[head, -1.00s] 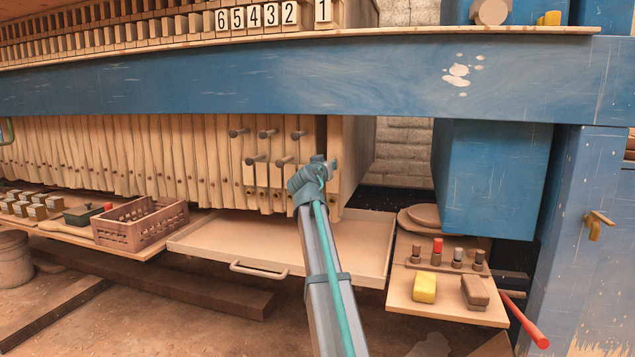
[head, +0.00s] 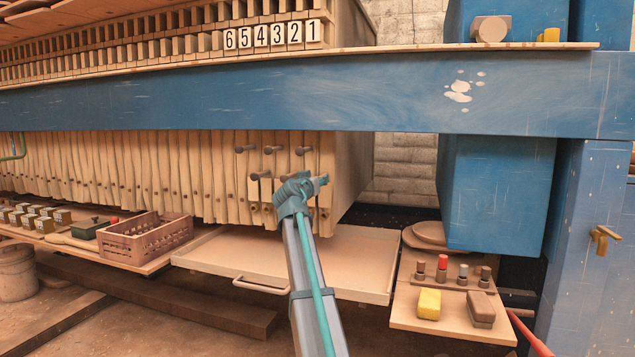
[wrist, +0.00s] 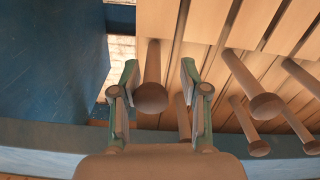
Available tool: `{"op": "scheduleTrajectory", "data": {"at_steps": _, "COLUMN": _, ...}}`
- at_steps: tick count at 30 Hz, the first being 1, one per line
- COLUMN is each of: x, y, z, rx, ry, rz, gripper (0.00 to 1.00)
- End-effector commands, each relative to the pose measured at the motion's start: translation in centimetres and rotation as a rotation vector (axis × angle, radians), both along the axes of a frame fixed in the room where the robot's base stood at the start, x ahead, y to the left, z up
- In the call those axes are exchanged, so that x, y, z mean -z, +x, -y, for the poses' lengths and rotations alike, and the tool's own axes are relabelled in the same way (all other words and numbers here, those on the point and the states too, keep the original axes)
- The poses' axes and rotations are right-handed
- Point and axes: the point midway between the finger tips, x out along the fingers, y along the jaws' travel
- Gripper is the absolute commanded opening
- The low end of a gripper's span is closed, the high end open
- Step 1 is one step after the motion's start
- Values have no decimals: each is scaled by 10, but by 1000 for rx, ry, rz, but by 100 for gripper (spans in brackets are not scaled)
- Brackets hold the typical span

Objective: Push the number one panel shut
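The number one panel (head: 326,165) is the rightmost pale plate under the blue beam. Its label 1 (head: 313,31) sits directly beside label 2 (head: 295,33), with no wide gap between them. My gripper (head: 322,181) is in front of the panel's lower part, among the dark round-headed pegs. In the wrist view, the two fingers of my gripper (wrist: 157,95) are apart, with a peg (wrist: 151,97) between them and space on both sides. I cannot tell which panel this peg belongs to. My gripper hides part of the panel fronts.
The blue beam (head: 400,95) crosses above my arm. A tray (head: 350,265) lies below the panels. A brown crate (head: 145,236) stands to the left. A board to the right holds a yellow sponge (head: 429,304). A blue block (head: 495,190) hangs right of the open space.

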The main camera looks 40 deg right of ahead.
Motion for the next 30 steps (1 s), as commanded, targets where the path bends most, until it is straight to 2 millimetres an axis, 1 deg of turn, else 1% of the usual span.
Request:
{"op": "scheduleTrajectory", "data": {"at_steps": 9, "x": -2, "y": 0, "z": 2, "rx": 2, "ry": -3, "rz": 1, "gripper": 43}}
{"op": "scheduleTrajectory", "data": {"at_steps": 14, "x": -2, "y": -6, "z": -6, "rx": 0, "ry": -4, "rz": 2, "gripper": 43}}
{"op": "scheduleTrajectory", "data": {"at_steps": 17, "x": -2, "y": -15, "z": -17, "rx": 0, "ry": -4, "rz": 2, "gripper": 43}}
{"op": "scheduleTrajectory", "data": {"at_steps": 27, "x": -1, "y": -52, "z": -70, "rx": -2, "ry": -4, "rz": 1, "gripper": 43}}
{"op": "scheduleTrajectory", "data": {"at_steps": 30, "x": -1, "y": -61, "z": -82, "rx": -1, "ry": -3, "rz": 1, "gripper": 43}}
